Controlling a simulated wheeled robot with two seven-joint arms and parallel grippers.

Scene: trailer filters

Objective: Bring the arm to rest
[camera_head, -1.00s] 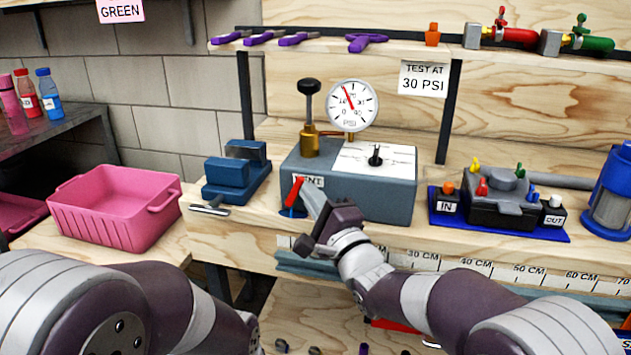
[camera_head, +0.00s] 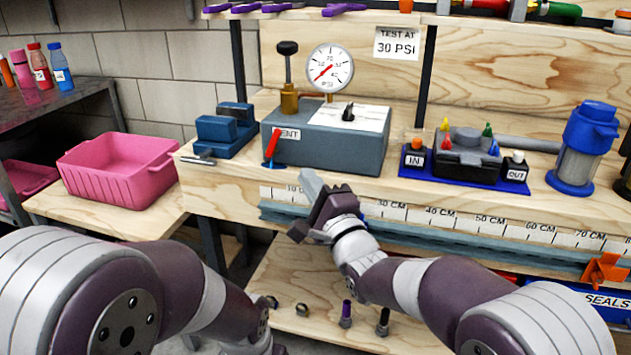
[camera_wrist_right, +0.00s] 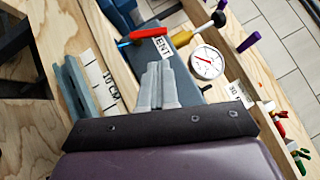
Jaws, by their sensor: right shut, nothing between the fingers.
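My right gripper (camera_head: 312,186) is shut and empty, held in front of the bench edge below the red vent lever. It also shows shut in the right wrist view (camera_wrist_right: 160,72). The grey test box (camera_head: 325,140) stands behind it with a pressure gauge (camera_head: 330,68) and a black-knobbed pump (camera_head: 288,75). The red vent lever (camera_head: 272,145) is on the box's left front; the gripper is apart from it. The gauge needle points to the lower left. My left arm comes in at the lower left; its gripper is out of view.
A blue vise (camera_head: 225,130) and pink bin (camera_head: 118,168) are to the left. A valve block on a blue tray (camera_head: 465,165) and a blue filter housing (camera_head: 583,150) stand right. A ruler rail (camera_head: 440,228) runs along the bench front.

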